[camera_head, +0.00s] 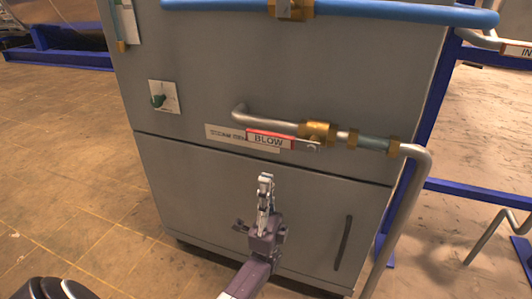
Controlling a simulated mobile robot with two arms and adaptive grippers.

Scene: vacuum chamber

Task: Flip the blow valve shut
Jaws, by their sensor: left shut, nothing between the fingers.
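The blow valve is a brass fitting (318,131) on a metal pipe at the front of a grey cabinet. Its red lever handle (268,139), labelled "BLOW", lies roughly along the pipe, pointing left from the brass body. My left gripper (265,178) is shut and empty, pointing up, below the handle in the picture and apart from it. The right gripper is not identifiable; a dark rounded part sits at the bottom left corner.
The grey cabinet (200,60) fills the middle, with a green knob (158,100) at left and a dark door handle (343,243) at lower right. A blue hose (390,12) crosses the top. A bent pipe (405,195) runs down at right. Open floor (60,160) lies left.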

